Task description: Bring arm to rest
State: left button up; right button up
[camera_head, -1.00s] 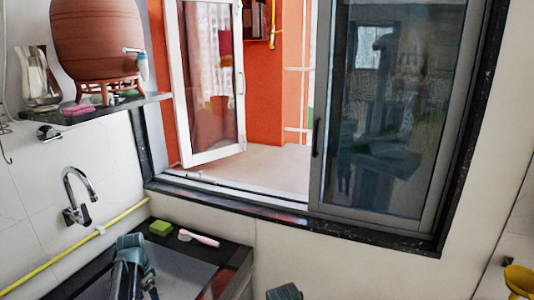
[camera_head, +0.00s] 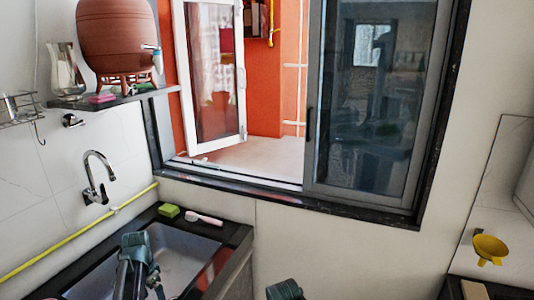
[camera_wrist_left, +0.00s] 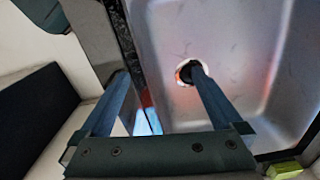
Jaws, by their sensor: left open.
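My left arm (camera_head: 138,260) shows at the bottom of the head view, over the near part of the sink. In the left wrist view my left gripper (camera_wrist_left: 158,72) has its two fingers wide apart with nothing between them. It is above the sink basin (camera_wrist_left: 235,60), whose drain shows beside one fingertip. A part of my other arm (camera_head: 284,290) shows at the bottom edge of the head view, but its gripper is out of sight. The clay waterpot (camera_head: 118,38) stands upright on its stand on the wall shelf, far from my arms.
A glass jug (camera_head: 66,72) and a pink sponge (camera_head: 101,98) are on the shelf (camera_head: 130,97). A faucet (camera_head: 97,178) rises behind the sink. A green sponge (camera_head: 168,211) and a brush (camera_head: 204,218) lie on the sink's rim. A yellow funnel (camera_head: 489,248) is at right.

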pick_arm(q)
jog(key=s+d+n, duration=0.1)
jog(key=d, duration=0.2)
jog(key=s+d, duration=0.1)
jog(key=d, duration=0.2)
jog(key=s+d+n, duration=0.1)
jog(key=s+d, duration=0.1)
jog(key=d, duration=0.1)
jog(key=shift+d+f+n, duration=0.1)
jog(key=shift+f+n, duration=0.1)
jog(key=shift+n, duration=0.1)
jog(key=s+d+n, duration=0.3)
jog(key=s+d, duration=0.3)
jog(key=d, duration=0.2)
jog(key=s+d+f+m+y+b, duration=0.1)
jog(key=s+d+f+m+b, duration=0.15)
jog(key=d+f+b, duration=0.3)
jog(key=s+d+f+m+b, duration=0.1)
jog(key=s+d+f+b, duration=0.2)
jog(key=d+f+b, duration=0.25)
notch_tip(320, 180, up, 13)
jog(key=p, duration=1.3)
jog(key=shift+s+d+r, duration=0.15)
jog(key=shift+d, duration=0.45)
